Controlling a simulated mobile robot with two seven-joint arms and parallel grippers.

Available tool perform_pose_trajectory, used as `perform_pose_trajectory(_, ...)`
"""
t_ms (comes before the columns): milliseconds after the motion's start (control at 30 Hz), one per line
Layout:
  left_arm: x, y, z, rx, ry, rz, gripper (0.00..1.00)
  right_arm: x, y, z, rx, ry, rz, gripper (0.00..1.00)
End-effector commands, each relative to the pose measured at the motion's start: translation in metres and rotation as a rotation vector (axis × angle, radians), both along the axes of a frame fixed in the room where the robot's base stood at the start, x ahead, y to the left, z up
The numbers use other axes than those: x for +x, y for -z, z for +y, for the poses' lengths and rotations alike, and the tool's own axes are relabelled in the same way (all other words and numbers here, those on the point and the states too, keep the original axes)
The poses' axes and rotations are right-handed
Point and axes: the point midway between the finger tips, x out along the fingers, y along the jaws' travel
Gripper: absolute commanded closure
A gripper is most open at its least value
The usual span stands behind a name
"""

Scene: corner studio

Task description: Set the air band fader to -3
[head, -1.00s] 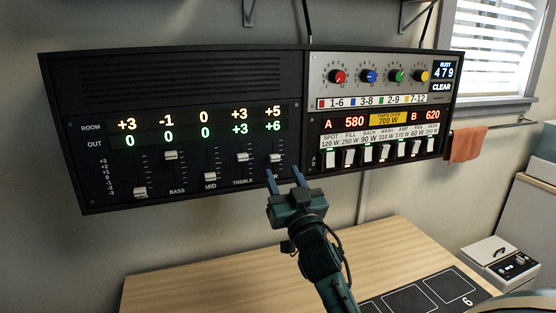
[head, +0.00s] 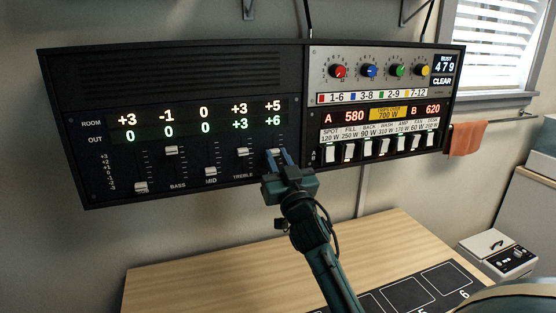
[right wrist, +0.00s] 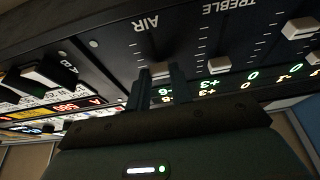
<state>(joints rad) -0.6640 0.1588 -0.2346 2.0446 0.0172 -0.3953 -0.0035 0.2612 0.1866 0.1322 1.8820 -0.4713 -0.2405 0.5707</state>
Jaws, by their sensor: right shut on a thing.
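The fader panel (head: 215,187) is on the left part of the dark wall console. The air fader (head: 275,152) is the rightmost in the row; its column reads ROOM +5 and OUT +6. My right gripper (head: 281,157) is at this fader, shut on its cap and hiding most of it. In the right wrist view the view is upside down, with the AIR label (right wrist: 145,24) beyond the gripper's fingers (right wrist: 153,88) and the cap between them. My left gripper is not in view.
The treble fader (head: 242,152) is just left of the air fader, with mid (head: 211,171) and bass (head: 171,150) farther left. White rocker switches (head: 368,150) and coloured knobs (head: 371,71) are to the right. A wooden tabletop (head: 220,265) lies below.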

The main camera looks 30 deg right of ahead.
Motion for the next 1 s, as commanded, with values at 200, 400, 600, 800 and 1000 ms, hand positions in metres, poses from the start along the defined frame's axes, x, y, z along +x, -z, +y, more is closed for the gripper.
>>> perform_pose_trajectory(200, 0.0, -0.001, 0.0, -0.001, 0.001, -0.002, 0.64, 0.0, 0.0, 0.0, 0.0, 0.0, 0.0, 1.0)
perform_pose_trajectory(400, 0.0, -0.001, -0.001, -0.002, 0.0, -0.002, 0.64, 0.0, 0.0, 0.0, 0.001, 0.0, 0.0, 1.0)
perform_pose_trajectory(600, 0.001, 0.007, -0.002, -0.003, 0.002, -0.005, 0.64, 0.0, 0.012, 0.0, 0.001, 0.0, 0.002, 1.0)
perform_pose_trajectory(800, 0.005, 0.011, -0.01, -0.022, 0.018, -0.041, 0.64, 0.0, 0.041, 0.0, 0.002, 0.0, 0.0, 1.0)
perform_pose_trajectory(1000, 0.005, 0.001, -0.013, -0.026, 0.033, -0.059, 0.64, 0.0, 0.042, 0.0, 0.002, 0.0, 0.004, 1.0)
